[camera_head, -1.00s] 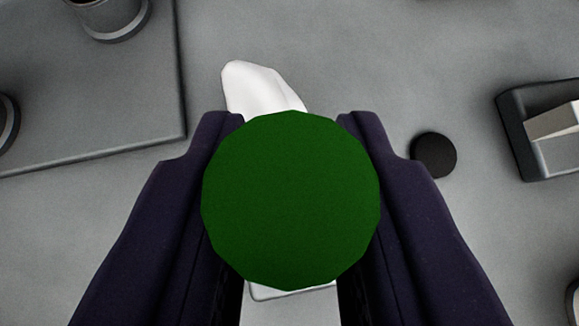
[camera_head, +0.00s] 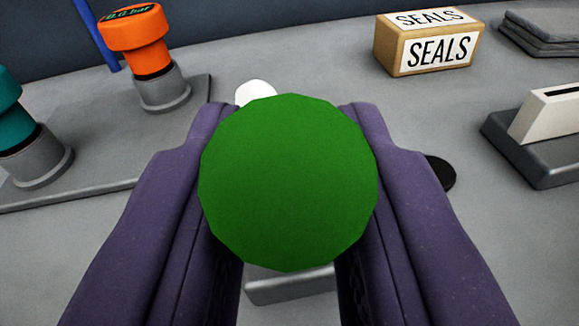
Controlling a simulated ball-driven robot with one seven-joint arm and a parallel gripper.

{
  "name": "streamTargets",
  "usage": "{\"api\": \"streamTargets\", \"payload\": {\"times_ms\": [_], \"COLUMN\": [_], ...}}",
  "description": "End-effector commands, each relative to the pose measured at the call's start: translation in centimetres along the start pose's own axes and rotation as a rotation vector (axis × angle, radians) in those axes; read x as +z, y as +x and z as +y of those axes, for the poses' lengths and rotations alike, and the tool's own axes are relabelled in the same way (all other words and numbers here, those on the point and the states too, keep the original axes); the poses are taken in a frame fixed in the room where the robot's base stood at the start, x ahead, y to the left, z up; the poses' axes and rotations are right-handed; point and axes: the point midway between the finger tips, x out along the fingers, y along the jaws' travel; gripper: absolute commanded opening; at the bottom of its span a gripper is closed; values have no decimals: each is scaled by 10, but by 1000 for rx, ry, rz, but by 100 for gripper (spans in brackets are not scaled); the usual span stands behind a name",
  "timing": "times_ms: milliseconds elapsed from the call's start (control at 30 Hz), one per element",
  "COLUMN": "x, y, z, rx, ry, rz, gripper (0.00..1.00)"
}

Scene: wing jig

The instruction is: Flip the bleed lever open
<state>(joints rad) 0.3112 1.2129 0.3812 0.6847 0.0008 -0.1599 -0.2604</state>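My gripper (camera_head: 290,115) has its two purple fingers on either side of a green round thing (camera_head: 288,182), which covers the space between the fingertips. It keeps the same place between the fingers in both frames, so they appear shut on it. No part is clearly the bleed lever. A white rounded piece (camera_head: 256,92) shows just beyond the green thing, mostly hidden by it. A pale slab edge (camera_head: 290,287) shows below between the fingers. At right a cream upright piece (camera_head: 560,112) stands in a dark grey base (camera_head: 545,165); I cannot tell whether either is the lever.
An orange-capped gauge (camera_head: 135,28) and a teal-capped fitting (camera_head: 8,95) stand on a grey plate (camera_head: 110,170) at left. A SEALS box (camera_head: 428,45) and stacked grey sheets (camera_head: 548,35) stand behind at right. A black disc (camera_head: 441,174) lies beside my right finger.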

Motion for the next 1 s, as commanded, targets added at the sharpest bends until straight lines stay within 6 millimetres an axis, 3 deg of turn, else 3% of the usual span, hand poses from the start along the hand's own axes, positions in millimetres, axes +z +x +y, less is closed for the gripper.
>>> {"api": "streamTargets", "payload": {"times_ms": [367, 400, 467, 1000], "x": [3, 4, 3, 1], "y": [1, 1, 1, -1], "z": [0, 0, 0, 0], "rx": [0, 0, 0, 0], "ry": [1, 1, 1, 1], "rz": [-1, -2, -2, 1], "gripper": [0, 34, 48, 48]}}
